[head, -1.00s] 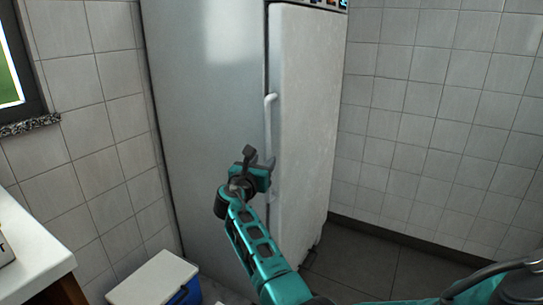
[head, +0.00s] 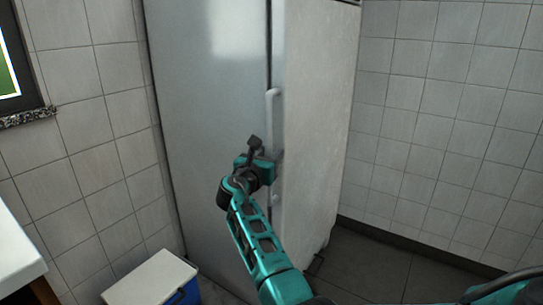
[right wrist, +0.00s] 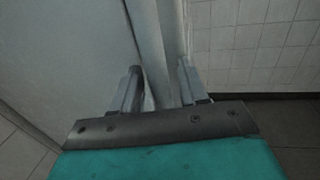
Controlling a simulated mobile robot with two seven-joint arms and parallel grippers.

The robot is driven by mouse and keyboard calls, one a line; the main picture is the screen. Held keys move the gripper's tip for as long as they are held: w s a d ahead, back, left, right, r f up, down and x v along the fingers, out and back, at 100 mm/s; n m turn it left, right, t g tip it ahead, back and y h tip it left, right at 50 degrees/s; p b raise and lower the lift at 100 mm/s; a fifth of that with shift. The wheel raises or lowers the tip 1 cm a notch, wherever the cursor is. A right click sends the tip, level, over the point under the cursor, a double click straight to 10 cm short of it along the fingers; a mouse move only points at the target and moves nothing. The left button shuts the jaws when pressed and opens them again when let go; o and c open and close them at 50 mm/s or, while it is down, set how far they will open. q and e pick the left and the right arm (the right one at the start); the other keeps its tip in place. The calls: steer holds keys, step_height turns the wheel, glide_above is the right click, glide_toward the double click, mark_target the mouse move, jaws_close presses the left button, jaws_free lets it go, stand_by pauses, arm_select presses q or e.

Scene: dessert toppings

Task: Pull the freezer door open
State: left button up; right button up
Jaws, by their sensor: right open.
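The freezer (head: 205,110) is a tall grey-white cabinet in the middle of the head view. My right gripper (head: 268,168) is at the lower part of the handle. In the right wrist view, the open fingers of the right gripper (right wrist: 158,90) stand on either side of the handle bar (right wrist: 152,45). Contact is unclear. My left gripper is not in view.
A white-lidded blue cooler box (head: 150,280) stands on the floor at lower left. A white counter (head: 15,245) is at the left edge. A tiled wall (head: 440,120) rises on the right, with open dark floor (head: 375,265) before it.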

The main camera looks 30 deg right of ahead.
stand_by(0.3)
jaws_close()
stand_by(0.4)
